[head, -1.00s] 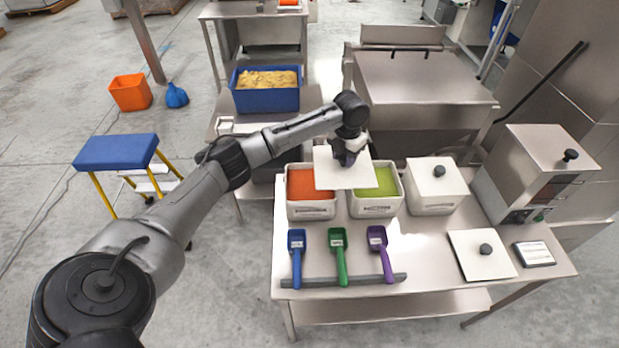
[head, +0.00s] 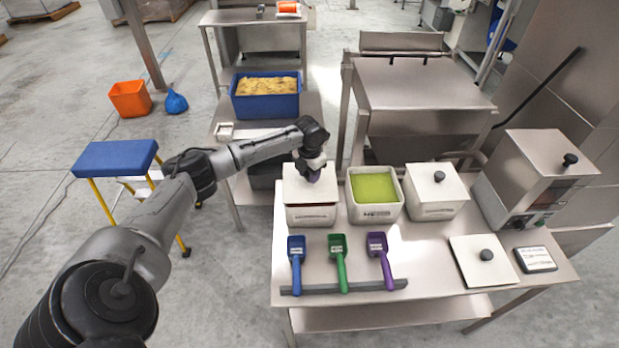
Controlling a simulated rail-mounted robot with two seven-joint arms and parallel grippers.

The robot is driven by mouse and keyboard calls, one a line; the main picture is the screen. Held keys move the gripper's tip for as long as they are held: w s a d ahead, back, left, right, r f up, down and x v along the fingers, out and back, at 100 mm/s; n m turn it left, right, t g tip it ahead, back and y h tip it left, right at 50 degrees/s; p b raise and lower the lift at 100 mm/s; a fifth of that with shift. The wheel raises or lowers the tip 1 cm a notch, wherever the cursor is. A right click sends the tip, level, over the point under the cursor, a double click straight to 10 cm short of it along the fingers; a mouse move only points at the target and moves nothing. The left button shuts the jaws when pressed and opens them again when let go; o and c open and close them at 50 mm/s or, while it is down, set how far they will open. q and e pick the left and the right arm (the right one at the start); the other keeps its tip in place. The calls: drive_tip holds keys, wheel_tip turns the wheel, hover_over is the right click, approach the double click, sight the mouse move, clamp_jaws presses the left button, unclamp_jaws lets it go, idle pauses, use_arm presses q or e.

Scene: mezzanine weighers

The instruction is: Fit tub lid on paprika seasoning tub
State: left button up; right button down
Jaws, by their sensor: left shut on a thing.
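My left gripper (head: 309,176) is shut on the knob of a flat white square tub lid (head: 303,193). The lid is above the paprika tub (head: 311,216), the white tub at the left of the row, and covers nearly all of its opening. A thin dark red strip shows between the lid's front edge and the tub's front wall. I cannot tell whether the lid touches the rim. The knob is hidden by the gripper. My right gripper is not in view.
An open tub of green seasoning (head: 374,187) stands just right, then a lidded white tub (head: 437,190). Blue (head: 297,262), green (head: 340,262) and purple (head: 380,260) scoops lie in front. Another lid (head: 482,261) lies at the table's right, beside a small display (head: 535,259).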

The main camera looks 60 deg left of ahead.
use_arm(q)
drive_tip(key=shift+f, duration=1)
drive_tip(key=shift+f, duration=0.1)
drive_tip(key=o, duration=0.9)
drive_tip(key=shift+o, duration=0.2)
wheel_tip(320, 180, up, 12)
drive_tip(key=shift+p, duration=0.45)
